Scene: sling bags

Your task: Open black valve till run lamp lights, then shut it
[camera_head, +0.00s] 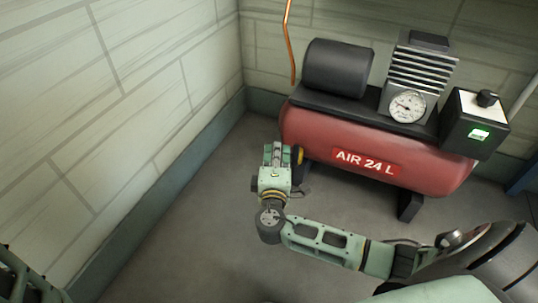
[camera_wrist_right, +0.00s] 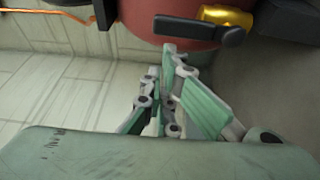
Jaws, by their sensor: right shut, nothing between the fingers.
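The red air tank (camera_head: 330,130), marked AIR 24 L, stands by the back wall. A black valve lever (camera_wrist_right: 195,29) with a brass body (camera_wrist_right: 226,15) sits at the tank's end. In the head view the valve (camera_head: 299,155) is partly hidden behind my right gripper (camera_head: 276,148). My right gripper is shut and empty. Its fingertips (camera_wrist_right: 172,52) show just below the lever in the wrist view; I cannot tell if they touch it. A green lamp (camera_head: 480,135) glows on the black switch box at the right. My left gripper is not in view.
A round gauge (camera_head: 407,106) and a finned pump head (camera_head: 422,70) sit on top of the tank, next to a black motor (camera_head: 338,68). A block wall (camera_head: 120,100) runs along the left. The floor (camera_head: 190,215) between wall and arm is clear.

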